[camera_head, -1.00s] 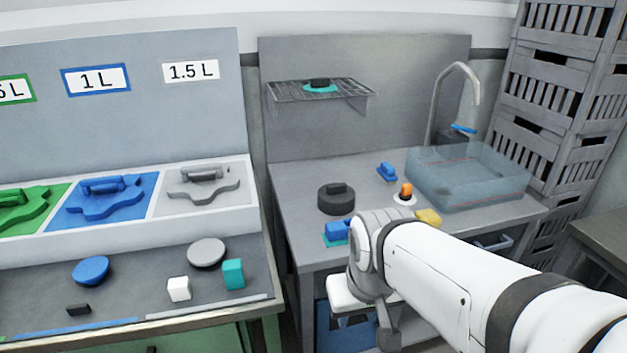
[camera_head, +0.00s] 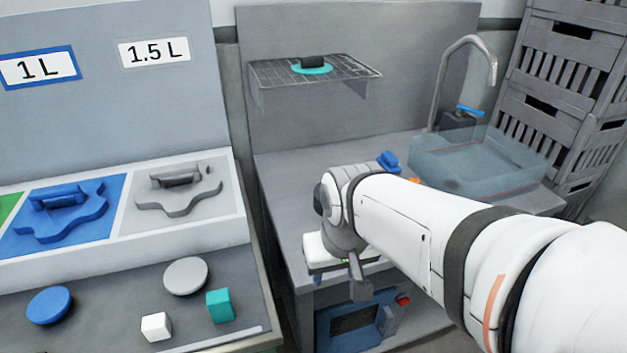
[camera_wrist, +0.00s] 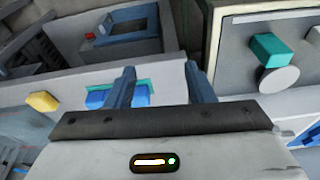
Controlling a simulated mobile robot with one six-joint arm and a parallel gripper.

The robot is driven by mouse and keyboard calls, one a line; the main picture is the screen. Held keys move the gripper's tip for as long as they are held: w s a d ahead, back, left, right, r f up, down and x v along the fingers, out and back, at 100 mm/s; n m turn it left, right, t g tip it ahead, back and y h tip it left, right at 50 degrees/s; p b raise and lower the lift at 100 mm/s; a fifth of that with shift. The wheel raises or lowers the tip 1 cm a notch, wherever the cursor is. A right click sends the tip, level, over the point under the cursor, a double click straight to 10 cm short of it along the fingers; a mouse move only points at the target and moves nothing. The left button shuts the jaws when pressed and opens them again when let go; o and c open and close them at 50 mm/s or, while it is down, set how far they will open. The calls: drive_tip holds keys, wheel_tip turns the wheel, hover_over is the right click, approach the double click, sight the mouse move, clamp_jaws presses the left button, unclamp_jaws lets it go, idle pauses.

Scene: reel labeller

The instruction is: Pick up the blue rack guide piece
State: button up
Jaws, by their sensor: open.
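A flat blue piece with a wavy edge and a raised handle (camera_head: 60,212) lies in the blue bay under the "1 L" label, and I take it for the blue rack guide piece. It is at the left of the head view and I do not make it out in the wrist view. My gripper (camera_wrist: 163,82) is open, its two fingers apart, with a blue block on a teal base (camera_wrist: 98,98) seen behind and between them. In the head view my gripper hangs in front of the grey counter, well right of the blue piece, with its fingers largely hidden.
A matching grey piece (camera_head: 180,190) lies in the grey bay. A blue disc (camera_head: 50,305), grey disc (camera_head: 186,276), white cube (camera_head: 157,327) and teal block (camera_head: 220,305) stand on the bench below. A wire shelf (camera_head: 318,70) and a clear basin (camera_head: 475,158) are at the counter.

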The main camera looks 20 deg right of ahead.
drive_tip(key=shift+o, duration=1.3)
drive_tip(key=w+d+m+b, duration=0.1)
drive_tip(key=w+d+m, duration=0.1)
drive_tip(key=w+m, duration=0.2)
drive_tip(key=w+d+f+m+g+b, duration=0.1)
drive_tip(key=w+d+m, duration=0.2)
drive_tip(key=w+m, duration=0.2)
drive_tip(key=shift+w+d+f, duration=0.2)
drive_tip(key=shift+w+d, duration=0.1)
drive_tip(key=shift+w, duration=0.35)
drive_tip(key=w+d+f+m, duration=0.1)
drive_tip(key=w+d+m, duration=0.1)
drive_tip(key=w+d+f+m+g+b, duration=0.1)
drive_tip(key=w+d+m, duration=0.2)
drive_tip(key=w+d+f+m, duration=0.2)
drive_tip(key=d+m, duration=0.1)
drive_tip(key=shift+w, duration=0.25)
drive_tip(key=shift+w+d+f+b, duration=0.1)
drive_tip(key=shift+d+f+b, duration=0.05)
drive_tip(key=shift+f+b, duration=0.15)
drive_tip(key=f, duration=0.7)
drive_tip(key=shift+w+a, duration=0.25)
drive_tip(key=shift+a, duration=0.05)
drive_tip(key=c, duration=1.2)
